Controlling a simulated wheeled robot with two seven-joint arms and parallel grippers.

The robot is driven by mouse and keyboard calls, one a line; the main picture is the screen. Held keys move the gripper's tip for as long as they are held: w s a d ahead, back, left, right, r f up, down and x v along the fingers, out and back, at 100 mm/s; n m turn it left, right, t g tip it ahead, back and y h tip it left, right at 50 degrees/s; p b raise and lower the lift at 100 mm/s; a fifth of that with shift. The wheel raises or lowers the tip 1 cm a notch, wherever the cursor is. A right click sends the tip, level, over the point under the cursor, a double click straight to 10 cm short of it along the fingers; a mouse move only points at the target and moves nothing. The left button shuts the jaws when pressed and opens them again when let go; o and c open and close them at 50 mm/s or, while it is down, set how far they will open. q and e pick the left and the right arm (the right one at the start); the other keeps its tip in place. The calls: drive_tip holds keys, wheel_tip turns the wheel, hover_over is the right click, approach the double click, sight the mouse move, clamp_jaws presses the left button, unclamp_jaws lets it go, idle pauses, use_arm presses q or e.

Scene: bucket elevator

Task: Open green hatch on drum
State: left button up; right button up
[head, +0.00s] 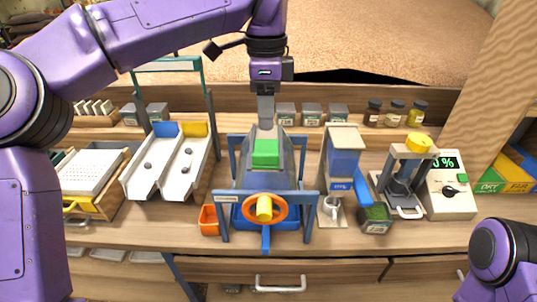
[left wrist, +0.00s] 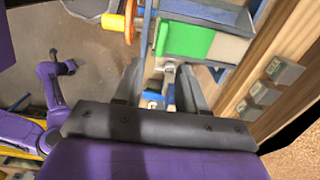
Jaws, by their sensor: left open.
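The drum (head: 282,168) is a grey tapered body in a blue frame, in the middle of the bench in the head view. The green hatch (head: 265,153) lies flat against its upper front and looks closed. In the left wrist view the green hatch (left wrist: 189,40) shows beyond the fingers. My left gripper (head: 266,122) points down, just above and behind the hatch, apart from it. In the left wrist view its fingers (left wrist: 160,88) are spread, with no clear grip on anything. My right gripper is out of view; only part of that arm shows at lower right.
An orange wheel (head: 284,208) with a yellow hub is on the drum's front. A white two-lane tray (head: 138,184) stands left, and a blue hopper (head: 343,162) stands right. Small labelled boxes (head: 311,115) line the shelf behind. An orange bin (head: 210,219) sits at front left.

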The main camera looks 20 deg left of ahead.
sight(265, 153)
use_arm(q)
drive_tip(key=f, duration=0.6)
drive_tip(key=f+p, duration=0.1)
drive_tip(key=f, duration=0.2)
drive_tip(key=shift+a+f, duration=0.25)
drive_tip(key=shift+w+d+f, duration=0.1)
drive_tip(key=shift+f, duration=0.3)
clamp_jaws()
